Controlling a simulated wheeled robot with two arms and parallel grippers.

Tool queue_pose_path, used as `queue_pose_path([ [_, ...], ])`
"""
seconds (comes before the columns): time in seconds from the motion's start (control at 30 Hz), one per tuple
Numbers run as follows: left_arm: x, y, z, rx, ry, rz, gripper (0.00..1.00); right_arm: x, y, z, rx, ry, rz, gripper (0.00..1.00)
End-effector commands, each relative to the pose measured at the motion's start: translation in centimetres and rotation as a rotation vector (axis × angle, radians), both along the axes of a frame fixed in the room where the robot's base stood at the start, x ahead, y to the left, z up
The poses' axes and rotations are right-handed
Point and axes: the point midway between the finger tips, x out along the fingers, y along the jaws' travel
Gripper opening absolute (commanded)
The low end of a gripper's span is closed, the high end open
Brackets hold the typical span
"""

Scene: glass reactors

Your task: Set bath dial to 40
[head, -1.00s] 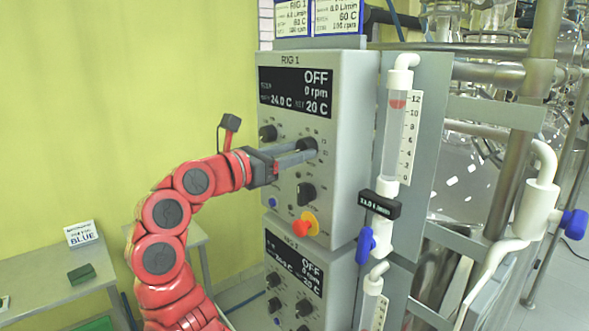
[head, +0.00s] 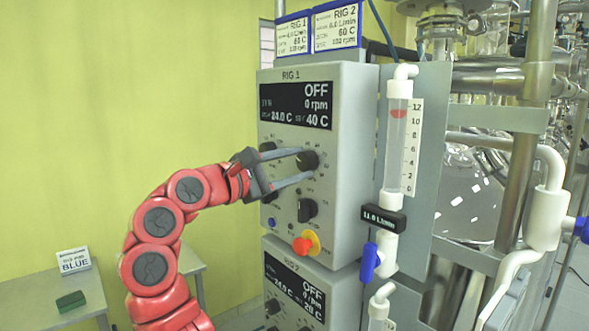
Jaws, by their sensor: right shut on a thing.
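The RIG 1 control box (head: 347,150) stands in the middle of the head view. Its black display (head: 296,105) reads OFF, 0 rpm, 24.0 C on the left and a set value of 40 C on the right. My right gripper (head: 305,167) has its two fingers on either side of the upper right black dial (head: 307,160), which is the bath dial, and is shut on it. The fingers partly hide the scale marks around it.
Other knobs sit close by: one at upper left (head: 267,147), one below (head: 307,210). A red stop button (head: 302,245) is lower down. A flow tube (head: 398,150) with a blue valve (head: 370,262) stands right of the box. The RIG 2 box (head: 295,290) is below.

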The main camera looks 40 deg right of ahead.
Motion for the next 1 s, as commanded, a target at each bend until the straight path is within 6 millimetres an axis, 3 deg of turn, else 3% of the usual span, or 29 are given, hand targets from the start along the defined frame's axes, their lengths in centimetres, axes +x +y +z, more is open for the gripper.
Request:
queue_pose_path([
  [0.4,-0.01,0.0,-0.34,0.0,0.0,0.0,0.92,0.02,-0.02,-0.08,0.014,-0.155,-0.001,0.0],
  [0.87,-0.01,0.0,-0.36,0.0,0.0,0.0,0.92,0.02,-0.01,-0.08,0.016,-0.168,-0.001,0.0],
  [0.9,0.0,0.0,-0.37,0.0,0.0,0.0,0.92,0.02,-0.01,-0.08,0.016,-0.168,-0.001,0.51],
  [1.0,0.0,0.0,-0.37,0.0,0.0,0.0,0.92,0.02,-0.01,-0.06,0.015,-0.168,0.0,0.69],
])
